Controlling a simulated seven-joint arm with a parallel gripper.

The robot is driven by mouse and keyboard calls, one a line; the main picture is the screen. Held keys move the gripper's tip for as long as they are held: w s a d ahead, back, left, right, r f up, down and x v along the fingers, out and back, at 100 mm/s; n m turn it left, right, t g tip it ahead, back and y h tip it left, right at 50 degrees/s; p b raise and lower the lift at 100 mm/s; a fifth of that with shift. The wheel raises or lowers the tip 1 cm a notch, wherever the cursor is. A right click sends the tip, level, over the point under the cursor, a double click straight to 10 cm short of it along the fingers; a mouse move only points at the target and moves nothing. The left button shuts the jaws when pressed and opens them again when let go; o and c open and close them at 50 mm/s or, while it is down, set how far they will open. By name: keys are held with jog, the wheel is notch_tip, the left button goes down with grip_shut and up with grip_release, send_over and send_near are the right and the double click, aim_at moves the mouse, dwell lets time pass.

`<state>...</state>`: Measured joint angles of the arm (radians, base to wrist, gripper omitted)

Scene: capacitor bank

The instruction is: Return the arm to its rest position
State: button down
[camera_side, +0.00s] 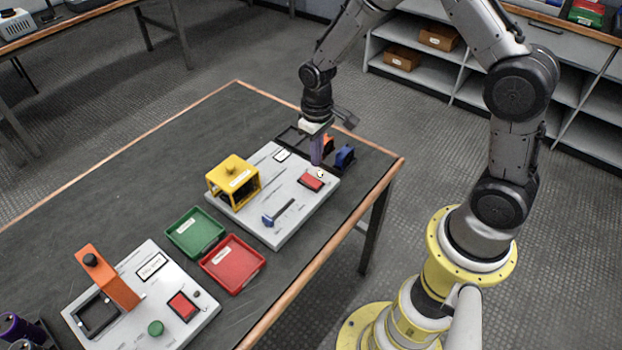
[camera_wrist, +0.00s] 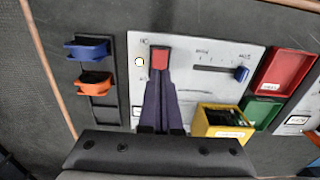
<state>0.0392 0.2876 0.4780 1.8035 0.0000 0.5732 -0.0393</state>
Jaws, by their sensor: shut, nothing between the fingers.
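My gripper (camera_side: 317,160) is over the far right part of a light grey panel (camera_side: 285,215) on the dark table. Its purple fingers are together with nothing between them. In the wrist view the shut fingers (camera_wrist: 160,84) point at a red rocker switch (camera_wrist: 159,60) on the panel. The switch also shows in the side view (camera_side: 312,181), just in front of the fingertips. I cannot tell whether the fingertips touch the panel. My arm is bent and reaches from its base at the right over the table edge.
A yellow box (camera_side: 233,180) and a blue-knobbed slider (camera_side: 268,219) are on the panel. Blue (camera_side: 344,157) and orange (camera_side: 328,145) holders stand beside the fingers. Green (camera_side: 196,233) and red (camera_side: 233,265) trays lie nearer. A second panel (camera_side: 150,310) carries an orange bracket (camera_side: 108,275).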

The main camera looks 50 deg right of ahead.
notch_tip(320, 180, up, 20)
jog(key=s+t, duration=0.3)
jog(key=t, duration=0.2)
jog(key=s+a+r+t, duration=0.1)
jog(key=s+r, duration=0.5)
jog(key=s, duration=0.3)
jog(key=s+f, duration=0.3)
jog(key=s, duration=0.7)
jog(key=shift+a, duration=0.25)
